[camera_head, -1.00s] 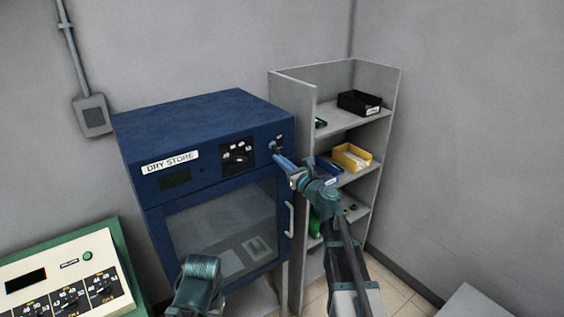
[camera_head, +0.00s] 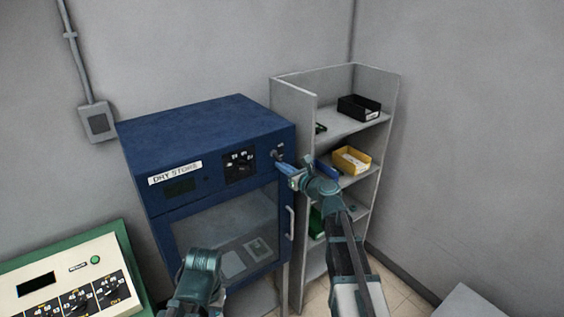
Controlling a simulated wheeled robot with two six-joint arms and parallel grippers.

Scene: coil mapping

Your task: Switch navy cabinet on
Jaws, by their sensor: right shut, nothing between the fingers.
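The navy cabinet (camera_head: 205,122) stands against the wall, with a "DRY STORE" label (camera_head: 175,173), a dark display (camera_head: 181,188) and a black dial panel (camera_head: 241,166) on its upper front. A small switch (camera_head: 278,152) sits at the top right of the front. My right gripper (camera_head: 279,163) is shut and empty, its tips just below the switch; I cannot tell whether they touch it. Whether the switch is up or down is too small to tell. The display looks dark.
A grey shelf unit (camera_head: 297,97) stands right of the cabinet, holding a black bin (camera_head: 359,107) and a yellow bin (camera_head: 351,159). A green and cream control console (camera_head: 70,268) is at the lower left. The cabinet's glass door (camera_head: 225,235) is closed, with a handle (camera_head: 290,222).

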